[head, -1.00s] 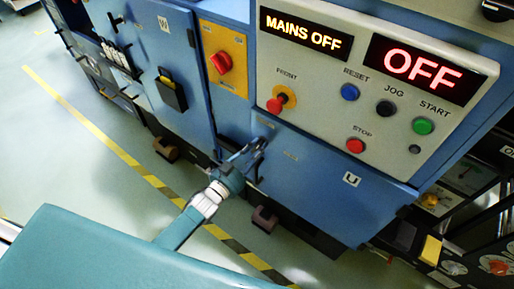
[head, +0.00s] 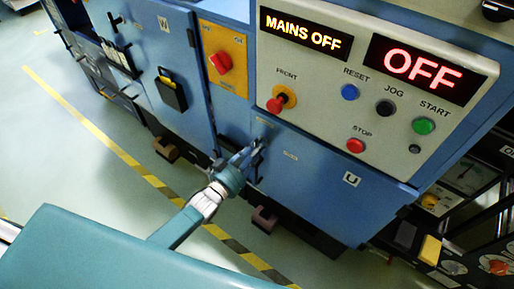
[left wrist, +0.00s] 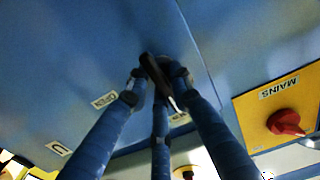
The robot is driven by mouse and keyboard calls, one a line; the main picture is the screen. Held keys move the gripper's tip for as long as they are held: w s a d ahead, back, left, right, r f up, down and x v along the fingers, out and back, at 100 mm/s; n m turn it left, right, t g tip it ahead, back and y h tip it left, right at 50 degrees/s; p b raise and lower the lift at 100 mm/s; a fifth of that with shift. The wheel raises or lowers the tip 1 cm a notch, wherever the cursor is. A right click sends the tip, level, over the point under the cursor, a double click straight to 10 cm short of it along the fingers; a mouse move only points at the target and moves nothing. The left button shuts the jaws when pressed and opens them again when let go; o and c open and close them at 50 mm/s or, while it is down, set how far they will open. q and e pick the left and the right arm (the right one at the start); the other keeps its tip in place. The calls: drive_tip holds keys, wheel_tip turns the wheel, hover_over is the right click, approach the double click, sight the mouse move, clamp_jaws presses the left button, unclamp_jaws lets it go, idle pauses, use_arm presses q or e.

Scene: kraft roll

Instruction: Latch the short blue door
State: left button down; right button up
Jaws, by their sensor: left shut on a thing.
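The short blue door (head: 310,180) is the low panel marked U under the control panel. It looks flush with the cabinet front, with no gap that I can make out. Its dark latch handle shows in the left wrist view (left wrist: 155,72), near the door's seam, with an OPEN label (left wrist: 105,100) to one side and a second, partly hidden label. My left gripper (head: 256,150) is shut on the handle, its fingers (left wrist: 158,80) around it. The fingers hide much of the handle, so its exact angle is hard to tell. My right gripper is not in view.
The control panel (head: 375,75) above the door reads MAINS OFF and OFF. A red rotary switch (head: 221,62) sits on a yellow plate at its left. A taller blue door (head: 180,60) stands further left. Floor with a striped line (head: 150,181) is clear in front.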

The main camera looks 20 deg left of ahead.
use_arm(q)
drive_tip(key=shift+s+d+f, duration=0.2)
drive_tip(key=shift+d+f, duration=0.05)
drive_tip(key=shift+f, duration=0.05)
drive_tip(key=c, duration=1.4)
unclamp_jaws()
drive_tip(key=shift+c, duration=0.2)
drive_tip(key=v, duration=1.1)
drive_tip(key=shift+s+a+r, duration=0.15)
drive_tip(key=shift+s+r, duration=0.1)
drive_tip(key=shift+s, duration=0.1)
drive_tip(key=shift+f, duration=0.1)
